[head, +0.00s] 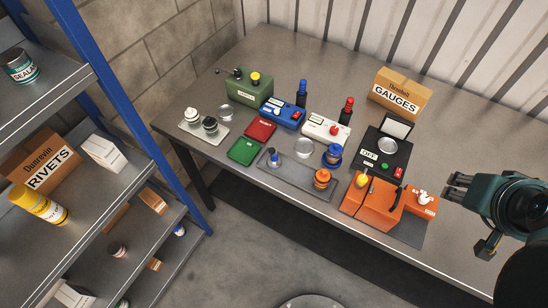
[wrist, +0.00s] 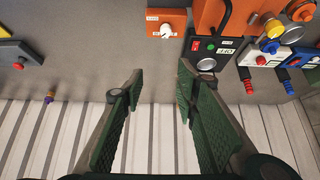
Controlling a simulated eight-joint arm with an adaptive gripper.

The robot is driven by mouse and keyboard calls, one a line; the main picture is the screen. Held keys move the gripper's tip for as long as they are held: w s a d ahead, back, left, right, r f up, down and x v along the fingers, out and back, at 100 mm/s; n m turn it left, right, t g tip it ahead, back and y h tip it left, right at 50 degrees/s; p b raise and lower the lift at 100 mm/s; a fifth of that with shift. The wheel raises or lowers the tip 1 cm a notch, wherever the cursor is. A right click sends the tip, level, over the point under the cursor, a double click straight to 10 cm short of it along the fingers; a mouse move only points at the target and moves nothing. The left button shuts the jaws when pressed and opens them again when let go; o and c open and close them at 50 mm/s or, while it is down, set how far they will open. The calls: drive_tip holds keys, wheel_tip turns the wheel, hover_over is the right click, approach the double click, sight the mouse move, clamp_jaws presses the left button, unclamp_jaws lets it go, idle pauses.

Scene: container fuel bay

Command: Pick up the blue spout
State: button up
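A small blue piece (head: 273,158) with a narrow top stands on the left part of a grey tray on the bench; it looks like the blue spout, but it is too small to be sure. I cannot make it out in the wrist view. A blue piece with an orange band (head: 332,154) stands on a blue round base to its right. My gripper (head: 458,188) is at the right, above the bench and far from these. In the wrist view its two fingers (wrist: 158,80) are spread apart with nothing between them.
A GAUGES carton (head: 400,95) is near the wall.

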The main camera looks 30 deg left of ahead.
drive_tip(key=shift+r, duration=0.15)
wheel_tip(320, 180, up, 5)
drive_tip(key=w+a+f+n+t+b, duration=0.1)
drive_tip(key=w+a+f+b, duration=0.15)
drive_tip(key=a, duration=0.95)
drive_tip(key=w+a+f+n+t+b, duration=0.1)
drive_tip(key=a+b, duration=0.2)
drive_tip(key=a, duration=0.9)
drive_tip(key=s+a+r+n+t+y+b, duration=0.15)
drive_tip(key=s+a, duration=0.35)
drive_tip(key=a, duration=0.6)
drive_tip(key=s+a+r+t+y+b, duration=0.25)
drive_tip(key=s+a, duration=0.35)
drive_tip(key=a, duration=0.5)
approach(274, 155)
drive_tip(key=x, duration=0.3)
drive_tip(key=shift+w+d+r, duration=0.1)
drive_tip(key=shift+d+r, duration=0.05)
drive_tip(key=shift+r, duration=0.05)
